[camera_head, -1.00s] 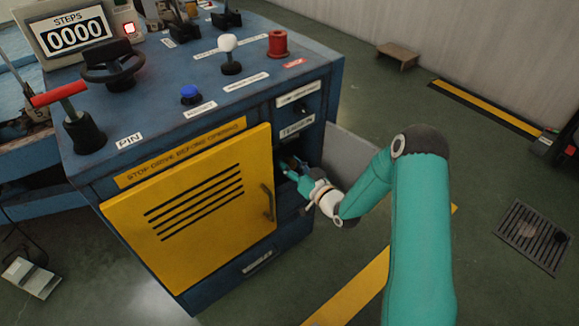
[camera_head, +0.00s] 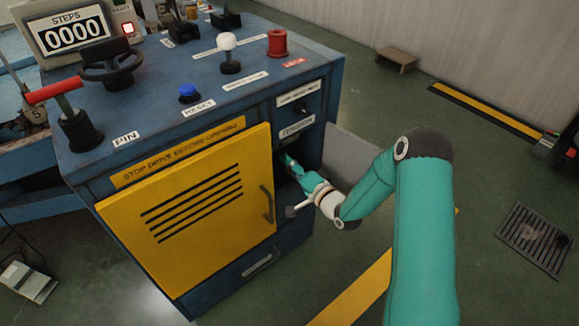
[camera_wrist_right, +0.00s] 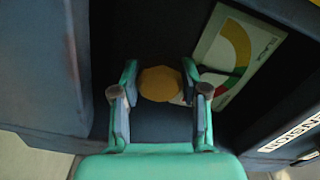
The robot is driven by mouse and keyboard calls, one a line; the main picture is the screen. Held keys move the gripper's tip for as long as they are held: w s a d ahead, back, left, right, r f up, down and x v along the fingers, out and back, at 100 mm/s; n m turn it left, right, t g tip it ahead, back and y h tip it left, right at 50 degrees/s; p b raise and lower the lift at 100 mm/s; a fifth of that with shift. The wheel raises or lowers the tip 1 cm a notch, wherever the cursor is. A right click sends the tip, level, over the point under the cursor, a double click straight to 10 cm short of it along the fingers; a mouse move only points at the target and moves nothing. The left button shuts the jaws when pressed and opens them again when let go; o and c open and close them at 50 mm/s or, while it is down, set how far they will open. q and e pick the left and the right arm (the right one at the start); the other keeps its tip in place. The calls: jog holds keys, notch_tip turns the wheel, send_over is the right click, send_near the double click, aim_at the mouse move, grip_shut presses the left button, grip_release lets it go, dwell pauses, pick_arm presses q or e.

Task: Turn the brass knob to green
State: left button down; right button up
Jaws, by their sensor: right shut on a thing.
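The brass knob (camera_wrist_right: 160,83) shows as a round yellow-gold face in the right wrist view, inside a dark recess of the blue cabinet. My right gripper (camera_wrist_right: 158,92) is shut on it, with one finger on each side. Beside it is a white dial plate (camera_wrist_right: 232,52) with a coloured arc of yellow, red and green; the right finger hides part of it. I cannot tell where the knob points. In the head view my right gripper (camera_head: 290,162) reaches into the opening right of the yellow door, and the knob is hidden. My left gripper is not in view.
The yellow door (camera_head: 190,215) with its handle covers the cabinet front left of the opening. A grey panel (camera_head: 350,155) stands to the right. The blue cabinet top (camera_head: 140,100) carries a wheel, a red-handled lever and buttons. Floor at right is mostly clear.

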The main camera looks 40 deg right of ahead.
jog(key=shift+d+f+m, duration=0.1)
jog(key=shift+d+m, duration=0.1)
jog(key=shift+m, duration=0.7)
jog(key=o, duration=1.1)
jog(key=shift+o, duration=0.2)
jog(key=shift+s+a, duration=0.1)
jog(key=s+d, duration=0.1)
jog(key=s, duration=1.1)
